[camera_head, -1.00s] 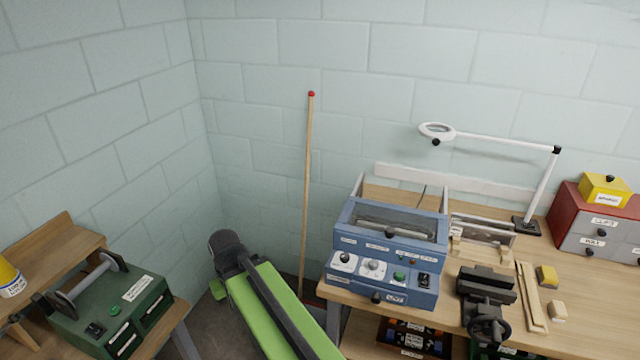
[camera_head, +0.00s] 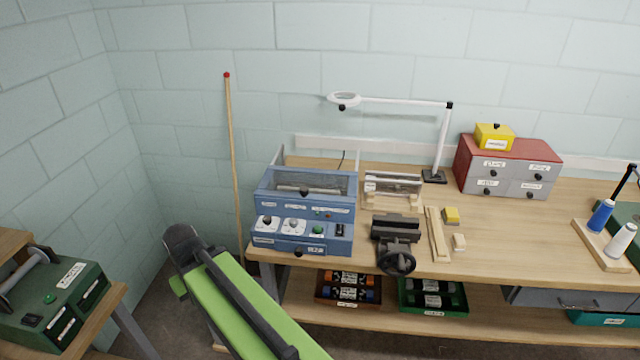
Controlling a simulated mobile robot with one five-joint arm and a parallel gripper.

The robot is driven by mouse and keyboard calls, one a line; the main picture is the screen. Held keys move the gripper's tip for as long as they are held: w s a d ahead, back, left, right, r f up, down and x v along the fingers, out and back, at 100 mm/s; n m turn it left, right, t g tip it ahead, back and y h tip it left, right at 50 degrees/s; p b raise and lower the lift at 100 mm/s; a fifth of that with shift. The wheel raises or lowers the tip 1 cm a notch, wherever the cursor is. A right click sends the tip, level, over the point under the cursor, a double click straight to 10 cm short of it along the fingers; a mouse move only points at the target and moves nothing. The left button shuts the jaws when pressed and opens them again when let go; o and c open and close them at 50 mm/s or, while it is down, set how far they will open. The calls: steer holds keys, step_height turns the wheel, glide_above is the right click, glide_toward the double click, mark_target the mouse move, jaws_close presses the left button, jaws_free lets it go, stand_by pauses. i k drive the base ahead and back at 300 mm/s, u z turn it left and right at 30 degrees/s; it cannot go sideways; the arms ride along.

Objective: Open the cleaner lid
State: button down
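The blue machine (camera_head: 262,243) stands at the left end of the wooden workbench, with dials, a green button and a black switch on its front. I take it as the cleaner; its small labels are not readable. Its clear-topped lid (camera_head: 303,176) with a blue frame looks down, and a dark handle (camera_head: 303,192) shows near its front. My green and black arm reaches up from the bottom, left of and nearer than the machine, apart from it. The end of my arm with the gripper fingers cannot be made out.
The workbench (camera_head: 540,240) holds a black vise (camera_head: 396,240), a magnifier lamp (camera_head: 440,140) and a red-topped drawer unit (camera_head: 510,165). Trays sit on the shelf below. A wooden pole (camera_head: 233,150) leans against the wall. A green machine (camera_head: 60,305) stands at left.

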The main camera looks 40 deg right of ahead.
mark_target(261, 191)
steer(key=z, duration=1.05)
steer(key=i, duration=0.3)
steer(key=u, duration=1.05)
steer(key=k, duration=0.8)
steer(key=u, duration=0.65)
steer(key=i, duration=1)
